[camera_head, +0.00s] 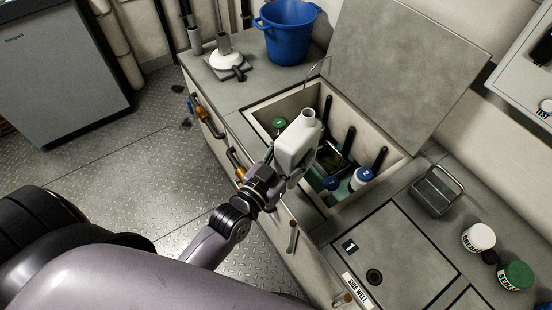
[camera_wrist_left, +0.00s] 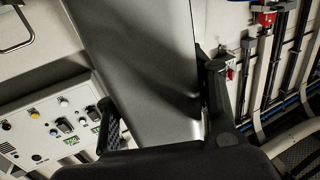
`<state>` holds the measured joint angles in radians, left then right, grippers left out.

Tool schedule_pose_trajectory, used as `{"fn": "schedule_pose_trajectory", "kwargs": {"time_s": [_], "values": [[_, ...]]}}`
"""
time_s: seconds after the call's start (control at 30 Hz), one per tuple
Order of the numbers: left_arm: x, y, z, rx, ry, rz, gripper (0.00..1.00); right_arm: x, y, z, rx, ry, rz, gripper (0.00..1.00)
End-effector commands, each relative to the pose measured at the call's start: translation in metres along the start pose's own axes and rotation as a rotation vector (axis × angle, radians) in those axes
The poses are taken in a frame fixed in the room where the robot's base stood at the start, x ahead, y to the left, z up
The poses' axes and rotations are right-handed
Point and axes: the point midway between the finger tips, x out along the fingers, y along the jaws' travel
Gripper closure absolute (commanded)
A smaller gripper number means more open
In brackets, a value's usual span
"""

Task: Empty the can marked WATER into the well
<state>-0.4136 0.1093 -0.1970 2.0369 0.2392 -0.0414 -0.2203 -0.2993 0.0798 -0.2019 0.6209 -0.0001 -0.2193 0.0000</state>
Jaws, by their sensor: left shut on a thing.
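A white can (camera_head: 298,141) with an open round neck is held by my left gripper (camera_head: 283,176) in the head view. The gripper is shut on its lower part. The can is above the near side of the open well (camera_head: 397,166), neck upward and slightly tilted. No WATER marking is readable on it. My right gripper is not in view.
The well holds a green-capped bottle (camera_head: 278,124), blue-capped bottles (camera_head: 363,175) and black upright bars. Its grey lid (camera_head: 400,65) stands raised behind. A blue bucket (camera_head: 288,32) stands behind left.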

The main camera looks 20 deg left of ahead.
Motion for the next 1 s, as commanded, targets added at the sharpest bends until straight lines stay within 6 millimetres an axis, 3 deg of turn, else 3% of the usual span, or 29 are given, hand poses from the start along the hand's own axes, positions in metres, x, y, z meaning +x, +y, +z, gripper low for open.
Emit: {"fn": "schedule_pose_trajectory", "kwargs": {"time_s": [0.2, 0.4, 0.6, 1.0], "values": [[0.048, -0.015, 0.032, 0.009, 0.013, 0.063, 1.00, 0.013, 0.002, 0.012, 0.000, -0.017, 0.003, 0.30], [0.075, -0.034, 0.049, 0.005, 0.013, 0.084, 1.00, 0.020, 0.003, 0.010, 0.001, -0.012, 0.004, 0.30], [0.087, -0.043, 0.055, 0.001, 0.013, 0.089, 1.00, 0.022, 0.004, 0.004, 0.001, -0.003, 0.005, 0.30], [0.087, -0.044, 0.054, -0.001, 0.012, 0.088, 1.00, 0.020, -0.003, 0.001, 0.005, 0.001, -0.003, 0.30]]}}
